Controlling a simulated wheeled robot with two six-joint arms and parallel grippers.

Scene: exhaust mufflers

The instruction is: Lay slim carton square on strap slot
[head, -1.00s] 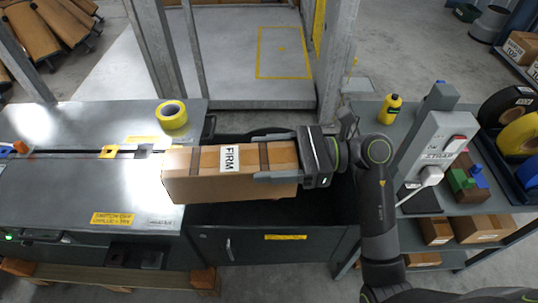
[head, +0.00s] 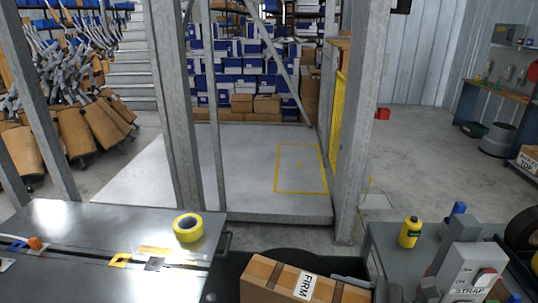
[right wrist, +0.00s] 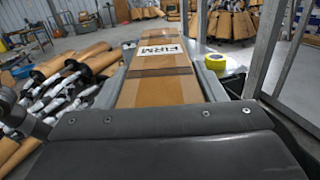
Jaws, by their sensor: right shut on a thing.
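The slim brown carton (head: 268,276) with a white FIRM label and dark bands is at the bottom of the head view, right of the metal bench. Its lower part is cut off by the frame. My right gripper (right wrist: 160,90) is shut on it, a finger along each side; the carton extends away from the palm in the right wrist view. My left gripper is not in view.
Yellow tape (head: 188,228) lies at the bench's back right. A grey side table (head: 385,245) holds a yellow bottle (head: 410,232) and the STRAP unit (head: 470,270). Steel posts (head: 360,120) stand behind the bench. The marked floor platform (head: 255,165) is clear.

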